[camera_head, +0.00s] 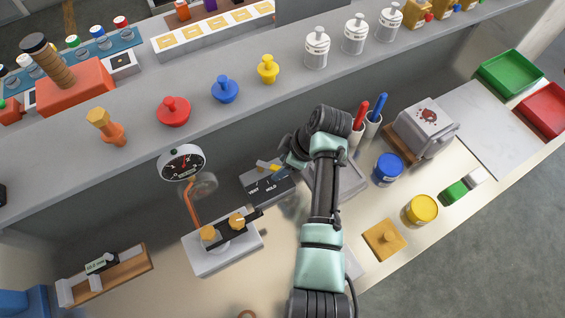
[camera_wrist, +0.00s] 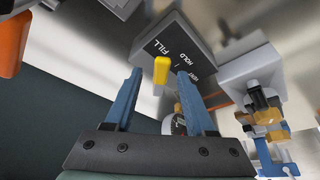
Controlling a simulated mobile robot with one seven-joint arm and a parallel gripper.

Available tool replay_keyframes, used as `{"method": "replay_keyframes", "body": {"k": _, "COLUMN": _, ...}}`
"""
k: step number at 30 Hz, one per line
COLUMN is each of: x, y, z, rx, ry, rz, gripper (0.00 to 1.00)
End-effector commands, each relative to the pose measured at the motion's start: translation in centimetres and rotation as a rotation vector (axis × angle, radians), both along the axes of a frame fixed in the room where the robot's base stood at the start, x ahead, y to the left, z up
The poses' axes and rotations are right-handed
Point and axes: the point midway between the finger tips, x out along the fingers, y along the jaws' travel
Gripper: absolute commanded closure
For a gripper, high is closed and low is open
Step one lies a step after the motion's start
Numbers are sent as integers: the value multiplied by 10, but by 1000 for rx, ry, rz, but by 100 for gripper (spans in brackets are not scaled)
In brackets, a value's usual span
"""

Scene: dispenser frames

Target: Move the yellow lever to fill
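The dark grey control box (camera_head: 270,185) stands on the bench, with VENT and HOLD readable in the head view. In the wrist view the box (camera_wrist: 188,48) shows FILL, HOLD and VENT in white. The yellow lever (camera_wrist: 161,70) sticks out of the box near the FILL label; its exact setting is hard to tell. It also shows small in the head view (camera_head: 262,166). My gripper (camera_wrist: 159,76) is open, its two blue fingers on either side of the lever in the picture. I cannot tell if either finger touches it. The fingertips are partly hidden by my arm in the head view.
A dial gauge (camera_head: 182,163) and a white block with brass valves (camera_head: 222,246) stand left of the box. A cup with red and blue pens (camera_head: 366,130), a blue jar (camera_head: 388,169) and a yellow jar (camera_head: 421,209) are right of my arm. A grey shelf (camera_head: 200,95) runs behind.

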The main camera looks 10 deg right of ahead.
Motion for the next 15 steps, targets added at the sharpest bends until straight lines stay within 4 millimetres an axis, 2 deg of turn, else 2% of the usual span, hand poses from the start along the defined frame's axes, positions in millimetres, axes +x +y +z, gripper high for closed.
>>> {"method": "replay_keyframes", "body": {"k": 8, "x": -1, "y": -1, "z": 2, "rx": 0, "ry": 1, "rz": -2, "gripper": 45}}
{"method": "replay_keyframes", "body": {"k": 11, "x": -2, "y": -5, "z": 11, "rx": 0, "ry": -1, "rz": -3, "gripper": 45}}
{"method": "replay_keyframes", "body": {"k": 15, "x": -6, "y": -13, "z": 33, "rx": -1, "ry": -5, "rz": -5, "gripper": 45}}
